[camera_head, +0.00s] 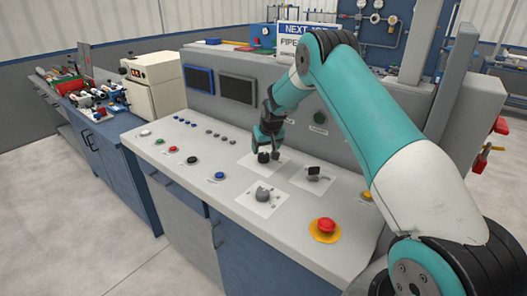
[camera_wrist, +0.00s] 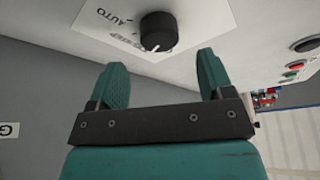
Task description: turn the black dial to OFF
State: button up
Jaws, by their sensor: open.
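The black dial (camera_wrist: 157,32) sits on a white label plate on the panel, seen close up in the wrist view. Its white pointer mark shows at the lower edge of the knob. The word AUTO is readable on the plate; other lettering near the knob is too blurred to read. My gripper (camera_wrist: 160,62) is open, with its two fingers apart on either side of the dial in the picture and nothing between them. The fingertips appear short of the knob. In the head view my gripper (camera_head: 268,152) points down over the dial's plate and largely hides the dial.
A grey knob (camera_head: 263,194) stands in front on its own plate, and a black switch (camera_head: 314,172) is to the right. A red emergency button (camera_head: 326,225) is near the front right. Several coloured buttons line the left. Two dark screens (camera_head: 237,89) stand behind.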

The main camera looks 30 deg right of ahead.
aim_at(264, 155)
jog(key=x, duration=0.5)
jog(key=shift+p, duration=0.4)
jog(key=c, duration=0.9)
